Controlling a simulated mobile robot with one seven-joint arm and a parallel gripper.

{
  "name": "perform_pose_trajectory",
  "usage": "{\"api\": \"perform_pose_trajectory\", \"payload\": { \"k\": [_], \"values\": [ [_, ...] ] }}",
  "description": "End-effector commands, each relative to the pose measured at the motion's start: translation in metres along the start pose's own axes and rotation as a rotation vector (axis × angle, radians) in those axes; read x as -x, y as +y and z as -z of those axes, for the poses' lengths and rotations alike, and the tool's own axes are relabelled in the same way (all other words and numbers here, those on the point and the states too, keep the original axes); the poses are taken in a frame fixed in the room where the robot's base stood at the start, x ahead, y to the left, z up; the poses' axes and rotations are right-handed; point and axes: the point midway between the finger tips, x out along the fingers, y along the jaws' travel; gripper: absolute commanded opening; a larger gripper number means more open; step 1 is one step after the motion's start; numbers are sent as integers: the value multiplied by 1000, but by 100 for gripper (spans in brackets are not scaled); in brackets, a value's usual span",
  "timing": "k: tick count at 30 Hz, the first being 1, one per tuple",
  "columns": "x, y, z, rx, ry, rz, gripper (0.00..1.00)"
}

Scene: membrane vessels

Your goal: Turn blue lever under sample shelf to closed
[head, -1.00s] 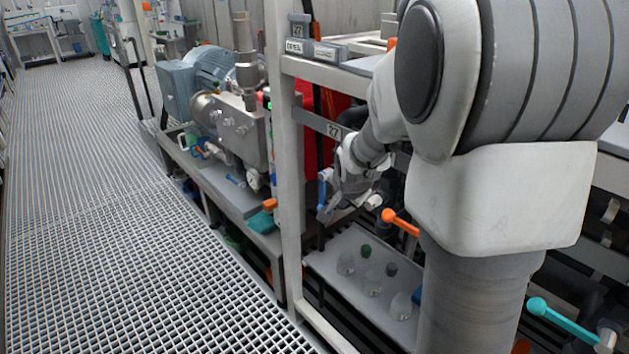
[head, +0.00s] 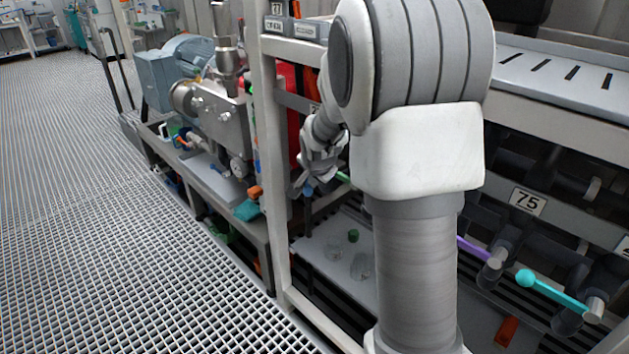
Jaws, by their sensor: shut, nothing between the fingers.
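My gripper (head: 304,182) is at the end of my arm, inside the frame of the rack, above a grey shelf with glass flasks. Its fingers point down, are shut and look empty. A small blue piece (head: 309,190), likely part of the blue lever, shows right at the fingertips; the rest is hidden by my gripper. I cannot tell whether they touch, or how the lever is turned. The grey shelf (head: 312,256) lies lower; I cannot tell whether it is the sample shelf.
A turquoise lever (head: 552,291) and a purple lever (head: 474,247) sit on pipes at right, near the plate marked 75 (head: 528,201). A green lever end (head: 343,177) shows beside my arm. A pump (head: 187,75) stands left. The grating floor (head: 90,230) is clear.

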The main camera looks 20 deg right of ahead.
Motion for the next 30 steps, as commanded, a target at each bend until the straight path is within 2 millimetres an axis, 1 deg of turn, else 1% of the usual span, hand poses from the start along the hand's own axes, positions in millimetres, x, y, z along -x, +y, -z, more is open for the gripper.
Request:
{"api": "perform_pose_trajectory", "payload": {
  "k": [23, 30],
  "values": [
    [-7, -3, -3, 2, -2, 0, 0],
    [-12, -7, -5, 2, -1, 1, 0]
  ]
}}
